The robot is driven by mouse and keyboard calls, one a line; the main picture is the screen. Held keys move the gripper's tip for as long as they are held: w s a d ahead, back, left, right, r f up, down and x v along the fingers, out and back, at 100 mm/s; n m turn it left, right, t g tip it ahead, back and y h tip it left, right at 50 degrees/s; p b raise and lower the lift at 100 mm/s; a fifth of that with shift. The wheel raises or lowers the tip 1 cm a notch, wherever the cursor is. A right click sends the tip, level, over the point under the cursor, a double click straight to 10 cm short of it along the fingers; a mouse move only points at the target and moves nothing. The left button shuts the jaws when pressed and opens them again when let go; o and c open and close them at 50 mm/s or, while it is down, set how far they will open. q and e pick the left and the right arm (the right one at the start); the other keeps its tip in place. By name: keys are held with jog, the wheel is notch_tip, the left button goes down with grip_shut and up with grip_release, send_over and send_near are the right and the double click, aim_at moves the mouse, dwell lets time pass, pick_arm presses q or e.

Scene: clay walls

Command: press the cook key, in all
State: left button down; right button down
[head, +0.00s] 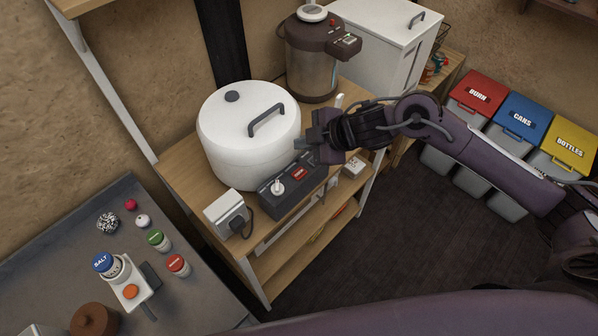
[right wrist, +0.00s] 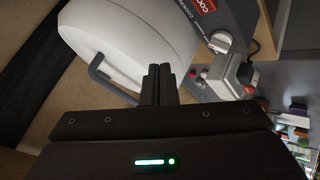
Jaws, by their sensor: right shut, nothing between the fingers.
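The white cooker (head: 248,135) with a grey lid handle stands on the wooden shelf. Its dark control panel (head: 292,187) at the front carries a red lettered key or label (head: 299,173) and a white knob or lever (head: 278,187). My right gripper (head: 312,138) is shut and empty, beside the cooker above the panel's right end. Its fingertips (right wrist: 160,70) appear apart from the red part. My left gripper is not in view.
A brown urn (head: 312,60) and white bin (head: 385,40) stand behind. A white socket box (head: 227,214) with a plug is left of the panel. A grey counter (head: 50,225) holds jars and a salt shaker. Red, blue and yellow bins (head: 522,118) stand right.

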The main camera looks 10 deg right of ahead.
aim_at(303, 175)
notch_tip(303, 175, down, 8)
jog(key=b, duration=0.7)
jog(key=shift+r, duration=0.15)
jog(key=shift+f, duration=0.35)
dwell(1.2)
jog(key=shift+f+b, duration=0.35)
jog(key=shift+f, duration=0.05)
jog(key=shift+f, duration=0.45)
dwell(0.5)
jog(key=shift+r, duration=0.1)
jog(key=shift+r+p, duration=0.7)
jog(key=shift+r, duration=0.1)
